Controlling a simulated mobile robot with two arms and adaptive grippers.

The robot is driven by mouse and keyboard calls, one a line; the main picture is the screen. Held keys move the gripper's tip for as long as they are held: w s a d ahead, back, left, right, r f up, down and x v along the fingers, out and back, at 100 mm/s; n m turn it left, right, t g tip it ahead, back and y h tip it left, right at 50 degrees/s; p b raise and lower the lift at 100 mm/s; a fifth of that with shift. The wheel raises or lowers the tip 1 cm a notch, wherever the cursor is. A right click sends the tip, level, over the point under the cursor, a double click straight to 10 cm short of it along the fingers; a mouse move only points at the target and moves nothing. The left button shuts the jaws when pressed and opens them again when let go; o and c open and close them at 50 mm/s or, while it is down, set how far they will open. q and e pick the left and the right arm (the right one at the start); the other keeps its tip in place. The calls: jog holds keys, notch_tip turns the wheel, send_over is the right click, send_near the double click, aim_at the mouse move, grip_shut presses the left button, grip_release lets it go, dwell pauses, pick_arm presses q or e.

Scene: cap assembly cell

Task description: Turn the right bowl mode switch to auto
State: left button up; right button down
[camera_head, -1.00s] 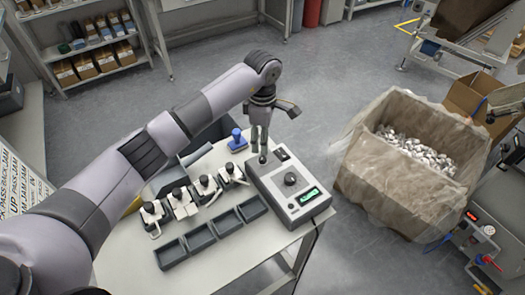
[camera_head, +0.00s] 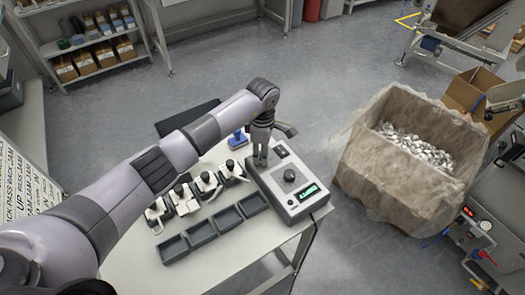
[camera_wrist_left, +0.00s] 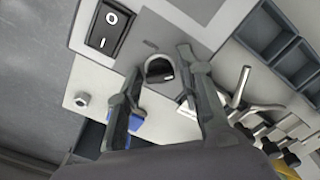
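I cannot make out a switch labelled as the right bowl mode switch. A control panel (camera_head: 463,238) at the right edge of the head view carries a red display, a pale round knob (camera_head: 487,228) and a red part (camera_head: 484,256). Its labels are too small to read. My left gripper (camera_head: 260,163) is down at the far left part of a grey tester box (camera_head: 290,207). My right gripper is not in view.
The tester has a black knob (camera_head: 290,176), a green display (camera_head: 309,192) and a rocker switch (camera_wrist_left: 110,28). Several dark trays (camera_head: 227,219) and small clamp-like fixtures (camera_head: 184,198) stand beside it. A large lined bin (camera_head: 385,185) stands between table and panel.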

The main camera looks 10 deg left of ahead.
pick_arm(q)
grip_shut()
jog(key=shift+n, duration=0.3)
jog(key=shift+f+n+b, duration=0.1)
jog(key=shift+n+b, duration=0.8)
jog(key=shift+n, duration=0.3)
jog(key=n+b, duration=0.2)
jog(key=n, duration=0.2)
jog(key=shift+n, duration=0.3)
jog(key=n+b, duration=0.1)
jog(key=n, duration=0.4)
jog(key=shift+b, duration=0.35)
jog(key=n, duration=0.5)
jog(key=shift+b, duration=0.4)
jog(key=shift+n, duration=0.3)
